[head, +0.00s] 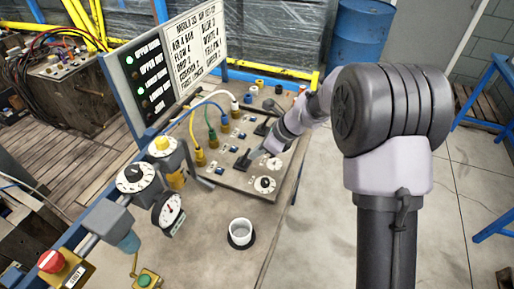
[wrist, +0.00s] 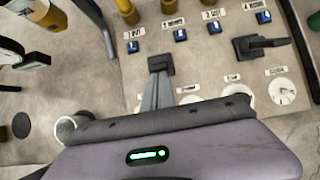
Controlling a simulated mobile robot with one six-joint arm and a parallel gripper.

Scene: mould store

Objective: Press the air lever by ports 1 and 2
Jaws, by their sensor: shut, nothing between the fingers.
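In the wrist view, a black air lever (wrist: 160,63) sits on the panel just below the ports marked 1 and 2. It also shows in the head view (head: 242,160). My gripper (wrist: 160,76) is shut and empty, with its fingertips right at the near end of this lever. They overlap it in the picture, and I cannot tell whether they touch. In the head view my gripper (head: 257,153) reaches down to the panel (head: 225,178) from the right. A second black lever (wrist: 262,47) stands by port 4, clear of the fingers.
White dials (head: 264,185) lie on the panel's near side. Yellow and green hoses plug in behind the levers. A white cup (head: 240,232) stands in front, and a regulator with a gauge (head: 168,211) is at left. A sign board (head: 165,70) rises behind.

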